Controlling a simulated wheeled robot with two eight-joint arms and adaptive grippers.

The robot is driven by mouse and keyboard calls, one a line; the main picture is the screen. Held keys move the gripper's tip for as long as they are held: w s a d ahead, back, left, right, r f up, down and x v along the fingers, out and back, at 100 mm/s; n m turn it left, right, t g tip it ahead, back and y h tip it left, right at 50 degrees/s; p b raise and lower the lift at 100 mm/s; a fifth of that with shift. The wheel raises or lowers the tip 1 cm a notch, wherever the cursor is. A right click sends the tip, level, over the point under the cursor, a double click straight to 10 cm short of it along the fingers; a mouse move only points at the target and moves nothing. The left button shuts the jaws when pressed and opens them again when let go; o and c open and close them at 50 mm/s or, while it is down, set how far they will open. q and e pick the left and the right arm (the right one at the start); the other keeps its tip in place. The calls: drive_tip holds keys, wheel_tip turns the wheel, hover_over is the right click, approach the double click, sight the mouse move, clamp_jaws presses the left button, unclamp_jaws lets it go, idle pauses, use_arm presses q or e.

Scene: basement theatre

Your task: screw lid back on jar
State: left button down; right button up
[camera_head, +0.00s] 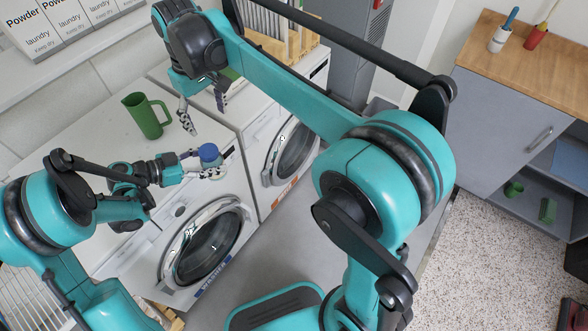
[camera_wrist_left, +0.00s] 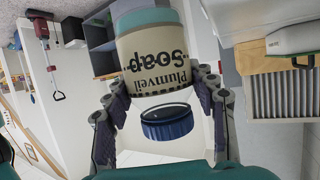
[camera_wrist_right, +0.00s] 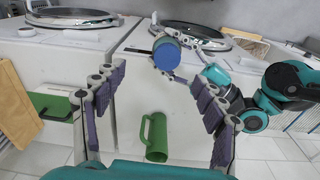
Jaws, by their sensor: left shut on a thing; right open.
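The jar (camera_wrist_left: 155,60), pale with a "Plumveil Soap" label, is between the fingers of my left gripper (camera_wrist_left: 158,78), which is shut on it. The blue lid (camera_wrist_left: 168,124) is at the jar's mouth end; a pale band shows between label and lid, and I cannot tell whether it is seated. In the head view the lid (camera_head: 209,152) is at the left gripper's (camera_head: 203,164) tips, above the front of the washer. My right gripper (camera_head: 205,115) is open and empty, behind and above the lid. In the right wrist view the lid (camera_wrist_right: 167,53) shows beyond its fingertips.
A green mug (camera_head: 147,115) stands on the left washer (camera_head: 110,135), near my right gripper; it also shows in the right wrist view (camera_wrist_right: 156,138). A second machine (camera_head: 291,150) stands to the right. A wooden rack (camera_head: 290,38) is at the back. My right arm crosses above the machines.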

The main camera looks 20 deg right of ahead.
drive_tip(key=s+d+f+m+t, duration=0.2)
drive_tip(key=s+d+f, duration=0.3)
drive_tip(key=s+d, duration=0.3)
drive_tip(key=s+d+f+m+t, duration=0.3)
drive_tip(key=s+d, duration=0.5)
drive_tip(key=s, duration=0.3)
drive_tip(key=shift+s+d+f+m+t, duration=0.3)
drive_tip(key=shift+f+t, duration=0.4)
drive_tip(key=shift+f, duration=0.15)
use_arm(q)
drive_tip(key=shift+r, duration=0.1)
use_arm(e)
drive_tip(key=shift+w, duration=0.1)
